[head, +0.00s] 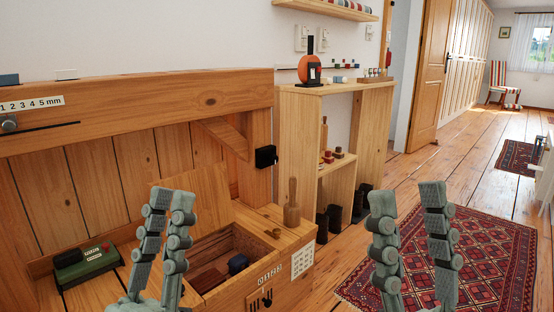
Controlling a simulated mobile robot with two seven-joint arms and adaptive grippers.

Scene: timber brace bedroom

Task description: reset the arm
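My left gripper (171,198) is in the lower left of the head view, fingers pointing up, in front of an open wooden bin (225,240). Its fingers stand apart with a narrow gap seen at an angle, and nothing shows between them. My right gripper (408,198) is right of centre in front of the patterned rug (480,250). Its two fingers are upright and spread wide, with nothing between them. Neither gripper visibly touches anything. Most of both arms is outside the picture.
A green device with a red button (85,263) lies left of my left gripper. A wooden peg-like tool (292,203) stands at the bin's corner. A dark blue object (238,263) is inside the bin. A wooden shelf unit (340,180) stands behind.

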